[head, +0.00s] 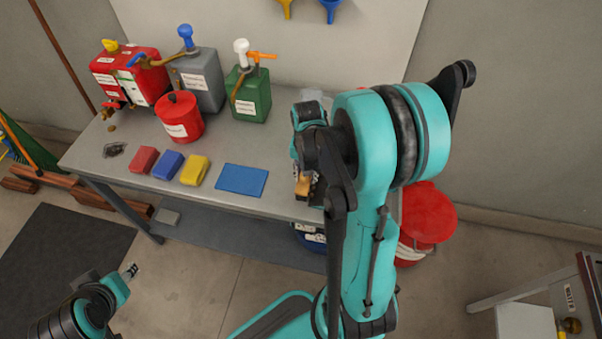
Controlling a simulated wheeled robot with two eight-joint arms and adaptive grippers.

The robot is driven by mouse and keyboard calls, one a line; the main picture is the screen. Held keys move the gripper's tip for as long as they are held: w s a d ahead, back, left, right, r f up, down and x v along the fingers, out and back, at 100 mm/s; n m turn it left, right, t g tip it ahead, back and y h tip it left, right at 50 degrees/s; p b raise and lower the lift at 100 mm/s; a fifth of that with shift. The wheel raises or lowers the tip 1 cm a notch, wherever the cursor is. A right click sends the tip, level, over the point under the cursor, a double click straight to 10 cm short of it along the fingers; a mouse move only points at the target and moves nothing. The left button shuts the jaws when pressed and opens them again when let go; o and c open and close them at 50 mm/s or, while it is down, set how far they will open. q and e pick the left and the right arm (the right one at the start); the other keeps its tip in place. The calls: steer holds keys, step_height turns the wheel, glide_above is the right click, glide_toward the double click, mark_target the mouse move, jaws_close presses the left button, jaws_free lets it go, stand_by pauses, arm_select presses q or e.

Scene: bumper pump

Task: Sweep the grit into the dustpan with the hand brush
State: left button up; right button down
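A small dark scattered patch (114,149), which looks like the grit, lies at the left end of the grey workbench top (120,186). A small orange-brown block (303,187) shows at the bench's front edge beside my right arm; I cannot tell whether it is part of the hand brush. My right arm stands large over the right end of the bench. Its gripper fingers are hidden or cannot be made out. I cannot pick out a dustpan.
Red (140,75), grey (198,80) and green (250,95) cans line the bench's back, with a red pot (179,117) before them. Red, blue and yellow blocks and a blue sheet (242,180) lie in front. A red bin (427,215) stands right.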

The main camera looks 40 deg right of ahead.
mark_target(324, 184)
steer(key=shift+s+d+f, duration=0.1)
steer(key=shift+s, duration=0.05)
steer(key=shift+s+d+r, duration=0.2)
steer(key=shift+s+d, duration=0.45)
steer(key=shift+s, duration=0.1)
steer(key=shift+s+d+r, duration=0.15)
steer(key=shift+s+d, duration=0.5)
steer(key=shift+s, duration=0.1)
steer(key=shift+s+d, duration=0.1)
steer(key=shift+s+d, duration=0.4)
steer(key=shift+s, duration=0.05)
steer(key=shift+s+d, duration=1)
steer(key=shift+s, duration=0.1)
steer(key=shift+r+p, duration=0.15)
steer(key=shift+p, duration=0.15)
